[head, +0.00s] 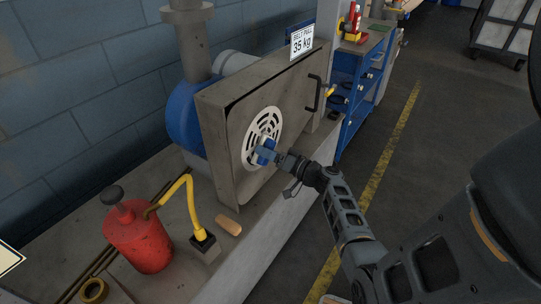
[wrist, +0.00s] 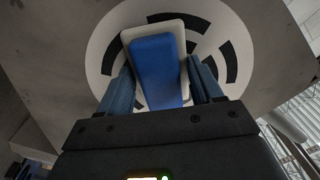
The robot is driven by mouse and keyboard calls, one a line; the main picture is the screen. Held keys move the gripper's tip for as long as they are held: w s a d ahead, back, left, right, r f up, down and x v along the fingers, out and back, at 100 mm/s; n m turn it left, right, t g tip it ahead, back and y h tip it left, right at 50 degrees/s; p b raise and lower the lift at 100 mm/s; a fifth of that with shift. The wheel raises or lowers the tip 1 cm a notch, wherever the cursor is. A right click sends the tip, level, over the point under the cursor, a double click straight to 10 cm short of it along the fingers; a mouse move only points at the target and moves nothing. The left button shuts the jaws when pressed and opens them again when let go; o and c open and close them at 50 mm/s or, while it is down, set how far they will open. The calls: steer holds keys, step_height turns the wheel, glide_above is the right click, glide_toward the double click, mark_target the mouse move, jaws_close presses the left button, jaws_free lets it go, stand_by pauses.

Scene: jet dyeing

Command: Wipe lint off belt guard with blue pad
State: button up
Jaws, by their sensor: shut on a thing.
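The belt guard (head: 219,121) is a grey metal box with a round white slotted vent (head: 262,128) on its front face and a dark handle (head: 315,94) at its right. My gripper (head: 268,154) is at the lower right part of the vent. It is shut on the blue pad (wrist: 158,68), which has a white backing and sits between the two fingers in the wrist view. The pad is at or very close to the vent face; I cannot tell whether it touches. The vent (wrist: 101,46) fills much of the wrist view behind the pad. I cannot make out any lint.
A red can (head: 140,238) with a yellow spout stands on the ledge at the lower left. A wooden-coloured block (head: 229,226) lies below the guard, and a tape roll (head: 94,291) is at the bottom left. A blue shelf cart (head: 357,80) stands behind.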

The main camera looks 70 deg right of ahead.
mark_target(267, 129)
steer(key=shift+s+d+f+b, duration=0.1)
steer(key=shift+s+d+b, duration=0.05)
steer(key=shift+d+b, duration=0.5)
steer(key=shift+s+d+b, duration=0.15)
steer(key=shift+d+b, duration=0.35)
steer(key=shift+d, duration=0.15)
steer(key=shift+d+r+p, duration=0.3)
steer(key=shift+d+r, duration=0.05)
steer(key=shift+r, duration=0.45)
steer(key=shift+d+r+p, duration=0.25)
steer(key=shift+d+r, duration=0.05)
steer(key=shift+r, duration=0.5)
steer(key=shift+w+a, duration=0.2)
steer(key=shift+a, duration=0.8)
steer(key=shift+w+a, duration=0.15)
steer(key=shift+a, duration=0.8)
steer(key=shift+w+r+p, duration=0.15)
steer(key=shift+r+p, duration=0.5)
steer(key=shift+r, duration=0.75)
steer(key=shift+s+d+f+b, duration=0.1)
steer(key=shift+s+d+b, duration=0.15)
steer(key=shift+d+b, duration=0.5)
steer(key=shift+s+d+b, duration=0.2)
steer(key=shift+d+b, duration=0.35)
steer(key=shift+d, duration=0.35)
steer(key=shift+s+d, duration=0.1)
steer(key=shift+d, duration=0.2)
